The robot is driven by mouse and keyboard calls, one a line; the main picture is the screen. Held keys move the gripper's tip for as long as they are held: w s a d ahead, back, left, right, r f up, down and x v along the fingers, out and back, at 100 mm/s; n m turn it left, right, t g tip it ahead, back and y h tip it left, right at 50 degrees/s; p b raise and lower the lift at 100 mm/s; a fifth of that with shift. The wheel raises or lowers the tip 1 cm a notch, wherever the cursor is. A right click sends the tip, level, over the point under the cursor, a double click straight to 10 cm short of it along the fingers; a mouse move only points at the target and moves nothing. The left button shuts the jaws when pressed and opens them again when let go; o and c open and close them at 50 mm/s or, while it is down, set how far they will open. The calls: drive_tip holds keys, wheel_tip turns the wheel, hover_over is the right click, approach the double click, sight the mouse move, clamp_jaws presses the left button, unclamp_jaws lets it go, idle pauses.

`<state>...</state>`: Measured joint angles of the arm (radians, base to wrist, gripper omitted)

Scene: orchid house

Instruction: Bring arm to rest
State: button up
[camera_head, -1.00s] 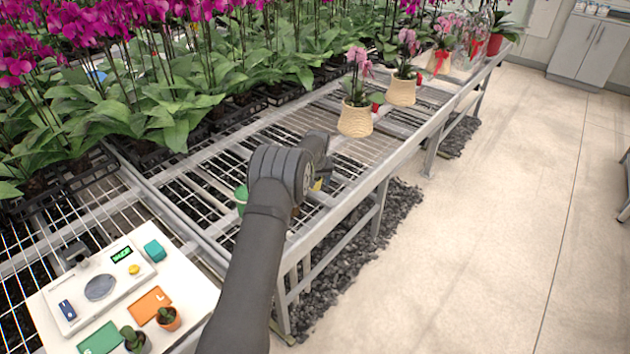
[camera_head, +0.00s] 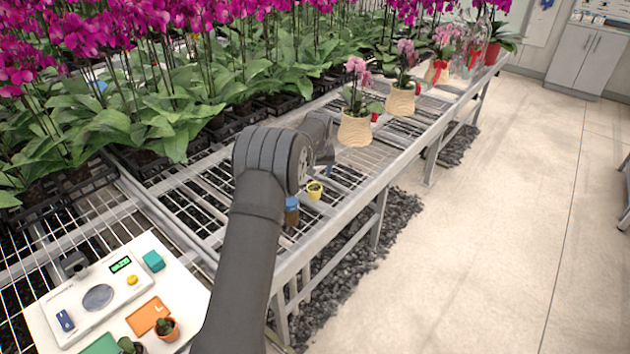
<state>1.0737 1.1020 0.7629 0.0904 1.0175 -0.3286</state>
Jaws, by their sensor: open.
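My arm (camera_head: 252,230) rises from the bottom middle and bends at a thick dark joint (camera_head: 272,155) over the near edge of the wire bench (camera_head: 205,205). Its wrist (camera_head: 317,127) is behind and to the right of that joint. My gripper cannot be made out; it is hidden behind the arm. I see nothing held. A small yellow pot (camera_head: 314,191) and a brown jar with a blue top (camera_head: 292,212) stand on the bench just right of the arm.
A white board (camera_head: 190,300) at lower left holds a scale (camera_head: 98,297), a teal block (camera_head: 153,261), orange (camera_head: 147,315) and green cards, and small cactus pots (camera_head: 167,329). Basket-potted orchids (camera_head: 354,130) line the bench's right edge. Dense orchids fill the back. The floor at right is clear.

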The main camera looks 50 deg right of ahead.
sight(314, 189)
drive_tip(key=shift+s+a+r, duration=0.15)
drive_tip(key=shift+r, duration=0.55)
drive_tip(key=shift+f, duration=0.15)
drive_tip(key=x, duration=1.2)
wheel_tip(314, 189, up, 3)
drive_tip(key=shift+f, duration=0.1)
drive_tip(key=shift+r, duration=0.7)
